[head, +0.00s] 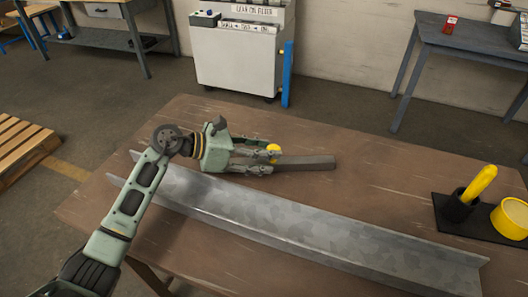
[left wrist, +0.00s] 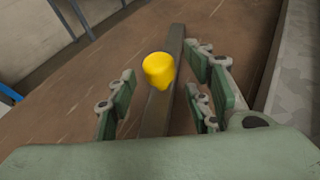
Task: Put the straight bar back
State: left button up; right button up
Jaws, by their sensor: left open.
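A dark grey straight bar (head: 308,162) with a yellow knob (head: 273,149) lies on the brown table behind a long metal channel. The bar (left wrist: 174,52) and knob (left wrist: 158,70) also show in the left wrist view. My left gripper (head: 270,159) is open low over the table, with its fingers on either side of the bar near the knob. In the left wrist view, the bar runs between the open fingers of the gripper (left wrist: 165,75); I cannot tell whether they touch it. The near part of the bar is hidden by the gripper. My right gripper is out of view.
The galvanised metal channel (head: 300,222) runs across the table in front of the bar. A black mat (head: 470,232) at the right holds a black cup with a yellow handle (head: 480,183) and a yellow round container (head: 511,217). The table's back right is clear.

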pick_arm(q)
jog(key=b+v, duration=0.2)
jog(key=v, duration=0.9)
jog(key=shift+a, duration=0.25)
jog(key=shift+r, duration=0.1)
